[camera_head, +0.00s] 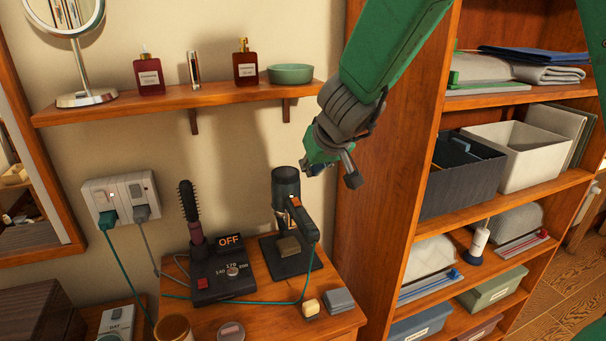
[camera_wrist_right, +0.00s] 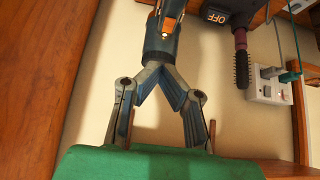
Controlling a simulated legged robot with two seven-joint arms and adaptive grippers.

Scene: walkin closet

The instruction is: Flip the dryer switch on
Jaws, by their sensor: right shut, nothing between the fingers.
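The hair dryer (camera_head: 287,186) is dark grey and stands in a black stand (camera_head: 290,262) on the wooden counter. Its handle slants down to the right, with an orange strip. In the right wrist view the dryer (camera_wrist_right: 165,38) shows at the top, with a small light switch-like part on orange at its upper edge; I cannot read its position. My right gripper (camera_head: 308,171) is shut and empty beside the dryer's upper right side. In the right wrist view its fingertips (camera_wrist_right: 157,72) meet close to the dryer barrel; I cannot tell whether they touch. My left gripper is not in view.
A black heat-brush unit (camera_head: 222,272) marked OFF stands left of the dryer. A wall socket (camera_head: 126,194) holds two plugs. A shelf (camera_head: 190,98) with bottles is above. A tall shelving unit (camera_head: 383,150) stands at right. Small blocks (camera_head: 338,300) lie on the counter's front right.

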